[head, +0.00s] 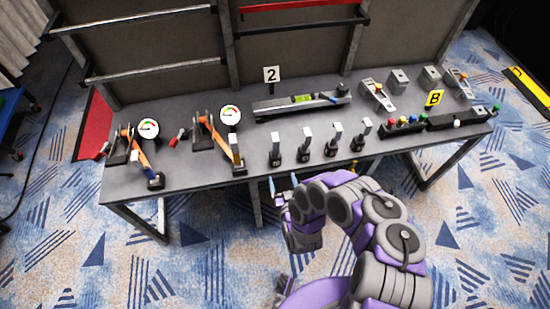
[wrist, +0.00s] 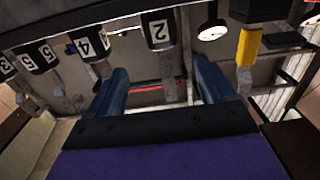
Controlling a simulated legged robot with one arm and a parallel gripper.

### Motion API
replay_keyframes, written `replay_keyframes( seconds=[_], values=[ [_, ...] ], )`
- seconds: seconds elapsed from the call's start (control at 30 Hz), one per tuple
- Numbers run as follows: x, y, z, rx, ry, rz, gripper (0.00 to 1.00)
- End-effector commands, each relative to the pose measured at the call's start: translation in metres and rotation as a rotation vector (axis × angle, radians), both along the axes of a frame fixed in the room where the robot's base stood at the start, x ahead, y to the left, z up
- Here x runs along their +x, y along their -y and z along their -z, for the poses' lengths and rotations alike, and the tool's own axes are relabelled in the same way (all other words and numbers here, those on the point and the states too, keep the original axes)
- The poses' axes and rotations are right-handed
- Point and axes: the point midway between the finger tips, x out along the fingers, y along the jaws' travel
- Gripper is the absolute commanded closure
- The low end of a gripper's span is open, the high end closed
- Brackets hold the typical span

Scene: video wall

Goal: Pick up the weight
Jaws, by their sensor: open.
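Several weights with black numbered bases and pale upright handles stand in a row along the front of the grey table. The leftmost of this row (head: 275,150) is nearest my gripper (head: 283,181). My gripper is open and empty, just in front of the table's front edge, with its blue fingers pointing towards the table. In the wrist view, which looks upside down, a weight marked 2 (wrist: 158,32) shows between and beyond the two fingers (wrist: 160,68). Weights marked 4 (wrist: 88,42) and 5 (wrist: 38,57) are to its left.
The table (head: 200,183) also holds two orange-levered devices with round gauges (head: 230,117), a long rail with a green level (head: 302,99), and a button panel (head: 405,122). Dark panels with rails (head: 150,50) rise behind. Patterned carpet in front is clear.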

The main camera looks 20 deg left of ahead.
Motion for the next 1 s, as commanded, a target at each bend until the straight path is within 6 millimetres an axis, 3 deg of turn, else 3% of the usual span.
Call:
replay_keyframes(
  seconds=[1.0],
  values=[
    [0.043, -0.024, 0.001, -0.001, 0.009, 0.000, 0.17]
  ],
)
